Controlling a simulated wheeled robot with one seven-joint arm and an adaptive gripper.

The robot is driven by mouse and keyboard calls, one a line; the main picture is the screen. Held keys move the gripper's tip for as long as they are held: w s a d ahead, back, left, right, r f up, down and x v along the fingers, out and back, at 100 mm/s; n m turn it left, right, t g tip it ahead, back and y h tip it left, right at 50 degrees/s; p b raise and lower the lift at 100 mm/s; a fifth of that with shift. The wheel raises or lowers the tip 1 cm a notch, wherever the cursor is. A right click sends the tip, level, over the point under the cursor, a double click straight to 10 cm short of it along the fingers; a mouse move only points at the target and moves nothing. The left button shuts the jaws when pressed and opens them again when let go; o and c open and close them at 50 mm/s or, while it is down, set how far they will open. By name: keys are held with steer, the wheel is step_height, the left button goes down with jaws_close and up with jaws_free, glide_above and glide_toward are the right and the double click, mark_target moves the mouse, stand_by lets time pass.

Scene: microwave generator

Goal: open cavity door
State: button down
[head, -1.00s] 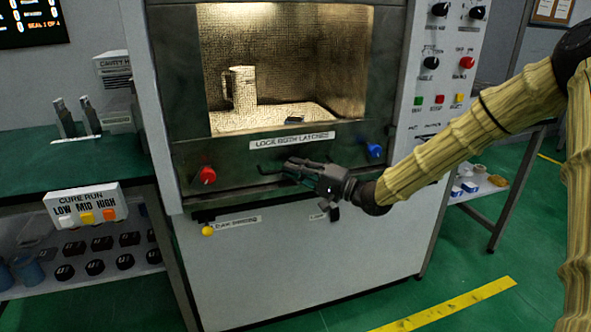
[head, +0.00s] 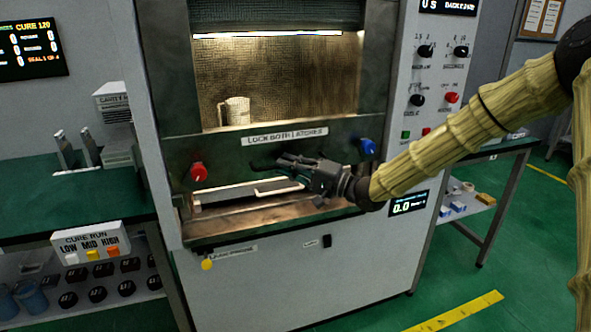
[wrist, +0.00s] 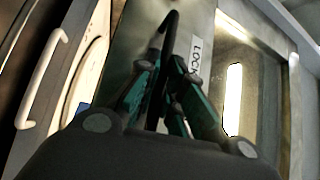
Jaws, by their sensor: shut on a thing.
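The cavity door (head: 330,146) is a dark metal panel with a window and a "LOCK BOTH LATCHES" label. It is partly raised, with a gap beneath its lower edge. A red latch (head: 199,172) is at its left and a blue latch (head: 367,147) at its right. My gripper (head: 284,163) is at the dark door handle (head: 264,167), below the label. In the wrist view the teal-sided fingers (wrist: 160,92) are closed around the dark handle bar (wrist: 170,32). The gripper hides part of the handle.
A beige mug (head: 236,110) shows through the window. A tray with a pale handle (head: 278,188) shows in the gap under the door. A CURE RUN button box (head: 92,243) stands at left; the control panel (head: 432,75) is at right.

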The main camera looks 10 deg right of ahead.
mark_target(288, 37)
step_height(288, 37, up, 32)
steer(key=p, duration=2.2)
steer(key=shift+f+p, duration=0.2)
steer(key=shift+p, duration=0.2)
steer(key=c, duration=1.8)
jaws_free()
steer(key=shift+d, duration=0.15)
steer(key=v, duration=1.2)
steer(key=shift+f, duration=0.1)
steer(key=shift+f, duration=0.1)
